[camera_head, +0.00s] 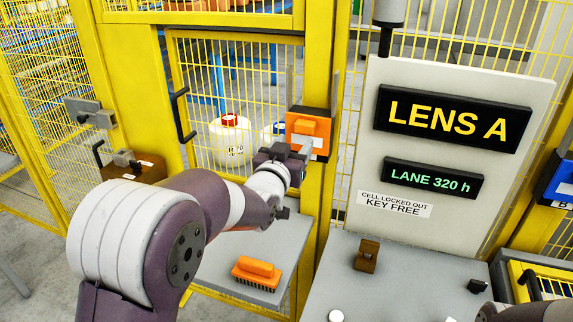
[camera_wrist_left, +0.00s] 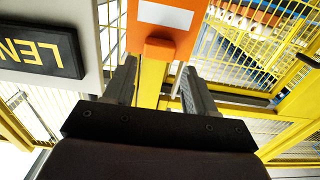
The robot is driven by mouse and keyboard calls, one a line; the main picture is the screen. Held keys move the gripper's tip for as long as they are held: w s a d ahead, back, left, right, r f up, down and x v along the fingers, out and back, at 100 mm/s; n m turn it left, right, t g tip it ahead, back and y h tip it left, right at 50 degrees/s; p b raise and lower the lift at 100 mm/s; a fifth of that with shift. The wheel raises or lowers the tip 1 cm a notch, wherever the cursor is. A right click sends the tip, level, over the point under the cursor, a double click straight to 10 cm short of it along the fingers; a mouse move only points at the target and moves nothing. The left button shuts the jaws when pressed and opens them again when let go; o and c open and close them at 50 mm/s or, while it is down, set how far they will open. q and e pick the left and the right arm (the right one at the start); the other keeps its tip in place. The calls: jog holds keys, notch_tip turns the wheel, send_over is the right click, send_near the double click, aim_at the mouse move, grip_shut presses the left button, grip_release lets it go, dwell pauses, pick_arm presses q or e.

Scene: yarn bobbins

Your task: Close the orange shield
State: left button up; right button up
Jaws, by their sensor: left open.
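The orange shield (camera_head: 305,127) is a raised orange block on an orange plate with a white label, mounted on the yellow fence post. In the left wrist view the orange block (camera_wrist_left: 165,48) shows at the top centre, below the label. My left gripper (camera_head: 298,157) is just in front of and below it in the head view. Its two fingers are spread, with the block's end seen between and beyond them in the wrist view; I see no clear contact. My right gripper is not visible; only a bit of my right arm shows at the lower right corner.
An orange brush (camera_head: 257,272) lies on a grey shelf below. A sign panel (camera_head: 358,140) reading LENS A stands to the right, behind a grey table (camera_head: 395,285) with a brown block (camera_head: 367,255). A black handle (camera_head: 182,115) is on the yellow mesh gate, left of the shield.

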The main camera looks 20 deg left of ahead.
pick_arm(q)
jog(key=s+b, duration=0.1)
jog(key=s, duration=0.5)
jog(key=shift+a, duration=0.1)
jog(key=s+f+g, duration=0.5)
jog(key=f, duration=0.4)
jog(key=s+f+g, duration=0.6)
jog(key=f, duration=0.3)
jog(key=s+f+g, duration=0.5)
jog(key=s+f, duration=0.1)
jog(key=s, duration=0.5)
jog(key=shift+d+f+g+y, duration=0.15)
jog(key=shift+d+g+y, duration=0.15)
jog(key=shift+g, duration=0.1)
jog(key=shift+s, duration=0.1)
